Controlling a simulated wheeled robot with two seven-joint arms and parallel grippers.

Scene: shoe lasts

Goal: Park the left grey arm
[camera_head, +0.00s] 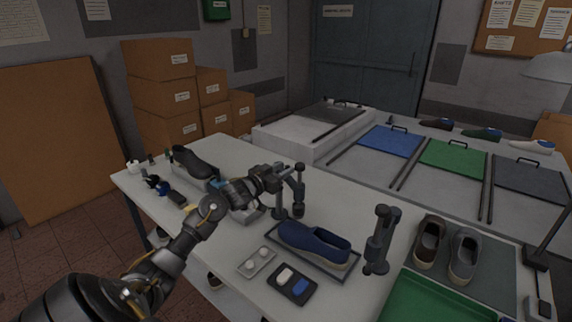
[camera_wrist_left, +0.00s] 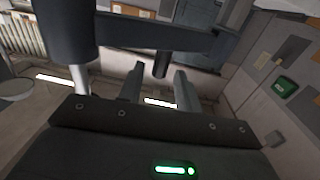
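The left grey arm (camera_head: 299,180) stands on a post at the left end of a dark tray holding a navy slip-on shoe (camera_head: 312,243). In the left wrist view a large grey bar (camera_wrist_left: 150,35) crosses the top, with a short dark peg hanging from it. My left gripper (camera_head: 281,179) is right beside this grey arm. Its two fingers are apart in the left wrist view (camera_wrist_left: 160,88), with the peg showing between or beyond them; I cannot tell whether they touch it. A second grey post (camera_head: 381,240) stands at the shoe's right. My right gripper is not in view.
A small tray with two round pieces (camera_head: 257,262) and a dark tray with a white and a blue piece (camera_head: 291,286) lie in front. A dark shoe (camera_head: 194,161) lies behind my arm.

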